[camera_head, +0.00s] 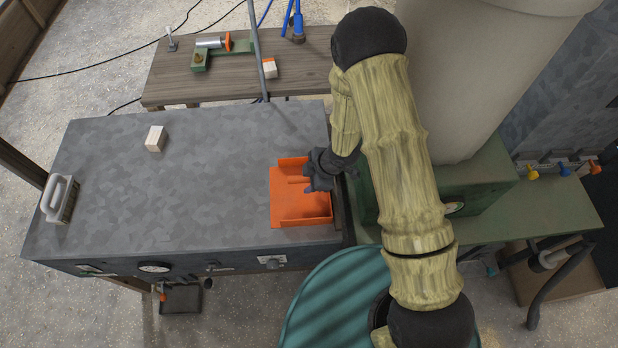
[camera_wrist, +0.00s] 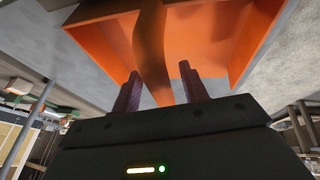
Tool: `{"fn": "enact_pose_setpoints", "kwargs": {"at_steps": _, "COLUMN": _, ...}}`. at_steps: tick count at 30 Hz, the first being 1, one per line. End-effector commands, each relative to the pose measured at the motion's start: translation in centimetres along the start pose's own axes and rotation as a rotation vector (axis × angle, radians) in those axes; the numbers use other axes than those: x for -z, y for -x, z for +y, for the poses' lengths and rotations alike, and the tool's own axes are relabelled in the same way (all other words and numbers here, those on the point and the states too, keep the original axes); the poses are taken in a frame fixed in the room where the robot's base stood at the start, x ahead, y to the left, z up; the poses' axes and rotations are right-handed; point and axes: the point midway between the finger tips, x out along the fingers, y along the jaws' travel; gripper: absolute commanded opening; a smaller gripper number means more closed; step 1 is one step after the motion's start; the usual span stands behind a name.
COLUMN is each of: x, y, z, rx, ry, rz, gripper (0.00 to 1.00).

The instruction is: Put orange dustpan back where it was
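The orange dustpan (camera_head: 300,207) lies on the grey tabletop near its right end. My gripper (camera_head: 311,178) is at the dustpan's right side in the head view. In the wrist view, the dustpan (camera_wrist: 215,45) fills the upper middle, and its narrow handle (camera_wrist: 151,50) runs down between my two fingers. My gripper (camera_wrist: 160,90) is open, with the fingers apart on either side of the handle and small gaps showing. I cannot tell whether either finger touches it.
The grey table (camera_head: 200,170) also holds a small pale wooden block (camera_head: 155,138) and a white brush-like item (camera_head: 60,198) at the left. A wooden bench (camera_head: 180,82) with tools stands behind. A teal round drum (camera_head: 335,300) is in front. The table's middle is clear.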

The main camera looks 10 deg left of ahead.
Motion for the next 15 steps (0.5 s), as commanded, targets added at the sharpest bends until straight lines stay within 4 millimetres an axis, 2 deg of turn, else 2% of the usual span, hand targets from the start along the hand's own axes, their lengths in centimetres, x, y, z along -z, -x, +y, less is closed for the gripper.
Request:
{"fn": "enact_pose_setpoints", "kwargs": {"at_steps": 11, "x": 0.1, "y": 0.5, "z": 0.1, "rx": -0.001, "ry": 0.0, "rz": 0.0, "gripper": 0.43}}
{"fn": "enact_pose_setpoints", "kwargs": {"at_steps": 15, "x": 0.1, "y": 1.8, "z": 0.2, "rx": -0.003, "ry": -0.002, "rz": 0.001, "gripper": 0.43}}
